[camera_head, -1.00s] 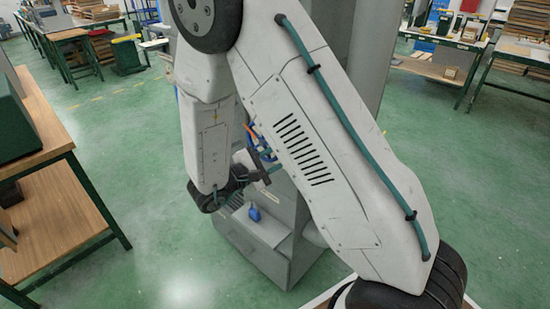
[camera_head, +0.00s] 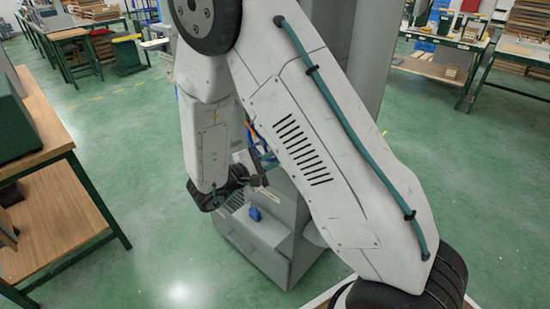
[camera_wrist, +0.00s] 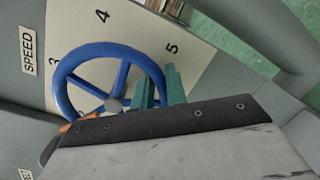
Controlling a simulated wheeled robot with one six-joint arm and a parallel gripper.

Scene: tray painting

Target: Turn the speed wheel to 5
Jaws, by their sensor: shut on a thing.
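The blue speed wheel (camera_wrist: 75,72) fills the middle of the wrist view, in front of a cream dial plate (camera_wrist: 88,33) marked 3, 4 and 5. A "SPEED" label (camera_wrist: 28,51) is at the left. My gripper (camera_wrist: 160,88) has its teal fingers closed on the wheel's right rim, below the 5. An orange part (camera_wrist: 78,124) shows at the wheel's lower left, partly hidden by my gripper; what it points at is unclear. In the head view, my gripper (camera_head: 264,168) is at the grey machine, and my arm hides most of the wheel.
The grey machine cabinet (camera_head: 290,235) stands behind my arm, with a small blue item (camera_head: 254,213) on its lower ledge. A wooden table (camera_head: 50,215) is at the left. Green floor (camera_head: 150,250) between them is clear.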

